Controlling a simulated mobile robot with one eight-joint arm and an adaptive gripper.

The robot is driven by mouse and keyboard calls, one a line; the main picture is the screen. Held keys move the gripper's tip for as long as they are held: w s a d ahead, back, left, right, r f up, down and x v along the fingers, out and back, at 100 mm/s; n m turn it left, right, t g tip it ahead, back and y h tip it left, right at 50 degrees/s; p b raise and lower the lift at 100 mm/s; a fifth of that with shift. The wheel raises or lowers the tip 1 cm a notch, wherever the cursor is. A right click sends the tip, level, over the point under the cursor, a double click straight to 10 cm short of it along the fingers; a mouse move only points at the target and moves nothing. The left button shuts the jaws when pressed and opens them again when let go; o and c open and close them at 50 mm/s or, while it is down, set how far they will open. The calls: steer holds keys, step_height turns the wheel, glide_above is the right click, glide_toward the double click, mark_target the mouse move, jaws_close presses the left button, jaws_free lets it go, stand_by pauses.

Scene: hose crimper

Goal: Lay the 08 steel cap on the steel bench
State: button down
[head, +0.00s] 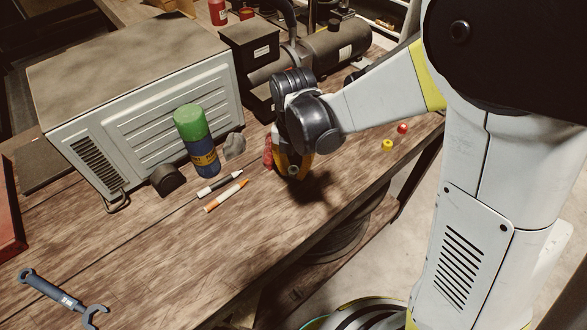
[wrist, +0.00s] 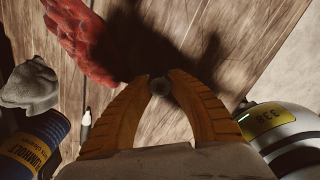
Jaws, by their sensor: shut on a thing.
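My gripper (head: 291,172) is over the wooden bench top, near its front edge, pointing down. In the wrist view its two orange fingers (wrist: 161,82) are closed on a small round grey cap (wrist: 160,87). The cap looks like steel, but no 08 marking can be read on it. In the head view the cap (head: 293,171) shows only as a small spot between the fingertips. A shadow falls on the wood beside the gripper, and the cap appears to be above the surface. No bench with a steel top is clearly in view; the bench (head: 150,255) here has a wood-plank top.
A red glove-like thing (wrist: 85,40) lies close to the gripper. A green-and-blue can (head: 197,140), a grey lump (head: 234,146), markers (head: 226,195) and a large metal box (head: 140,100) stand nearby. Red (head: 402,128) and yellow (head: 387,145) caps lie to the right. The front-left wood is mostly clear.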

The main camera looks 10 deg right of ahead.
mark_target(293, 170)
steer(key=shift+f+b, duration=0.55)
steer(key=shift+f, duration=0.05)
stand_by(0.4)
steer(key=c, duration=1.3)
jaws_free()
steer(key=shift+o, duration=0.2)
step_height(293, 170, up, 12)
steer(key=s+d+r+m+t, duration=0.1)
steer(key=s+d+m+t, duration=0.2)
steer(key=m, duration=1.2)
steer(key=s+d+r+m+t+b, duration=0.1)
steer(key=s+d+m+t, duration=0.3)
steer(key=m, duration=1.1)
steer(key=s+d, duration=0.3)
steer(key=d, duration=0.3)
steer(key=shift+s+d+r+m, duration=0.2)
steer(key=shift+s+d+m, duration=0.05)
steer(key=shift+s+m, duration=0.15)
